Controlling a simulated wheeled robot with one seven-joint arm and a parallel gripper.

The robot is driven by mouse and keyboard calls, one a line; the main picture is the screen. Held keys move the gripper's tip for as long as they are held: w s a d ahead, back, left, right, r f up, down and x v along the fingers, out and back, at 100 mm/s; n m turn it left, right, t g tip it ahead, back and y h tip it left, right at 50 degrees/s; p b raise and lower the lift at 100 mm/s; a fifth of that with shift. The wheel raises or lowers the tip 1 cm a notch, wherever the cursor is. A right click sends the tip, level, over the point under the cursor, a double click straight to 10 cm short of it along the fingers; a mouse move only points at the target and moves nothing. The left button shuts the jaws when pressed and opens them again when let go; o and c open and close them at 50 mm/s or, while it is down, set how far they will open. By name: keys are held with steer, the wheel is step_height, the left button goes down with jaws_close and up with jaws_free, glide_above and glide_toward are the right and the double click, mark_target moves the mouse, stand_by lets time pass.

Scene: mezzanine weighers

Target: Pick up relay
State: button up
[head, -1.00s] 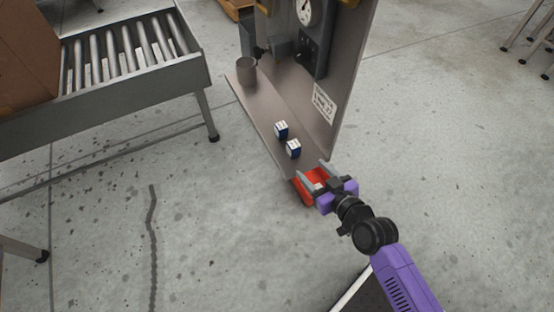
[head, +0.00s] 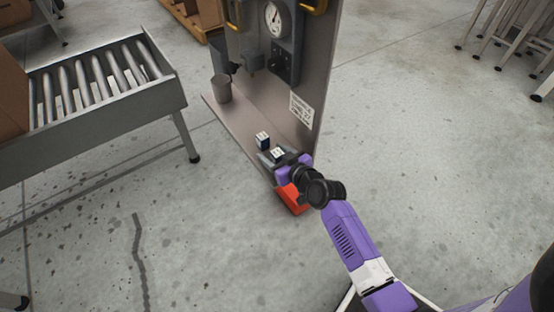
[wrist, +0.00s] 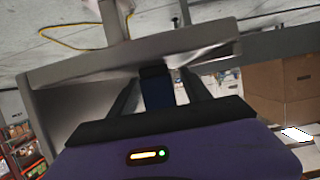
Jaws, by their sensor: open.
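Two small relays with white tops and dark blue sides stand on the grey shelf (head: 232,119) of a panel stand. The farther relay (head: 263,140) is clear of my gripper. The nearer relay (head: 278,154) is between the fingers of my gripper (head: 274,155), which is open around it. In the wrist view a dark blue block (wrist: 157,92), seemingly the nearer relay, sits between the two dark fingers. I cannot tell whether either finger touches it.
A grey cup (head: 221,88) stands farther back on the shelf. The upright panel with a gauge (head: 273,18) and a label (head: 301,107) rises at the right. A red bin (head: 292,198) is at the shelf's near end. A roller conveyor (head: 100,100) stands at left; open floor lies in front.

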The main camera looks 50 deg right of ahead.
steer(key=shift+w+d+f, duration=0.1)
steer(key=shift+w, duration=0.2)
steer(key=shift+c, duration=0.5)
jaws_close()
